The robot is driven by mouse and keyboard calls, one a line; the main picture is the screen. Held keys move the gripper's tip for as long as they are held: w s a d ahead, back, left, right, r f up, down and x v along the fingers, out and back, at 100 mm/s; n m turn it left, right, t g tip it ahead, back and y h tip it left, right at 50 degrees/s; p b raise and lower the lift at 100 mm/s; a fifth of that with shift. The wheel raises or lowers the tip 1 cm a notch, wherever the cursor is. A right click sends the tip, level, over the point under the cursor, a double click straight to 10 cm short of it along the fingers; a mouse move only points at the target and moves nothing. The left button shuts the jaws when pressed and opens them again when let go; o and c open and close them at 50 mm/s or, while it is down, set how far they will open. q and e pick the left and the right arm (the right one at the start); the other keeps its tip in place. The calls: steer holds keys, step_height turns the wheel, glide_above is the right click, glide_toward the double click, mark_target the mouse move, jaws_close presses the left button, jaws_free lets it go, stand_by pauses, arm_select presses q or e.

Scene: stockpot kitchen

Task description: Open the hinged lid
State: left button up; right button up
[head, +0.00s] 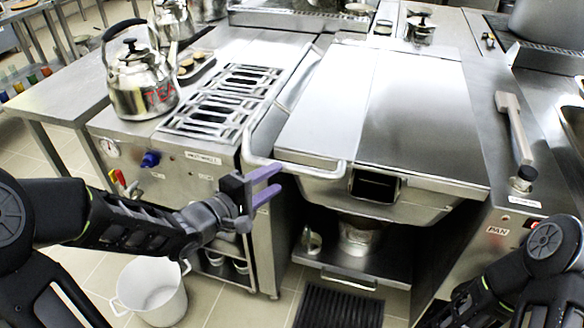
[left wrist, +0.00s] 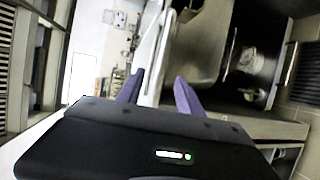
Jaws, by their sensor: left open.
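The hinged lid (head: 410,100) is a wide, flat stainless cover lying shut on the pan (head: 440,205). A pale bar handle (head: 296,164) runs along the lid's left side and front left corner. My left gripper (head: 267,186), with purple fingers, is open and empty just below and left of that corner. In the left wrist view, the handle (left wrist: 152,50) appears between and beyond the open fingers of my left gripper (left wrist: 158,90); contact cannot be told. My right arm shows at the lower right, but its gripper is out of view.
A kettle (head: 140,80) marked TEA stands beside the burner grate (head: 222,100) at left. A long-handled tool (head: 515,130) lies on the right counter. A white pot (head: 152,290) is on the floor below my left arm. A low shelf (head: 350,268) sits under the pan.

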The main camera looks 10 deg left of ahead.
mark_target(288, 171)
arm_select(q)
steer(key=x, duration=0.7)
steer(key=shift+w+d, duration=0.1)
steer(key=shift+w, duration=0.1)
steer(key=shift+c, duration=0.4)
jaws_close()
stand_by(0.8)
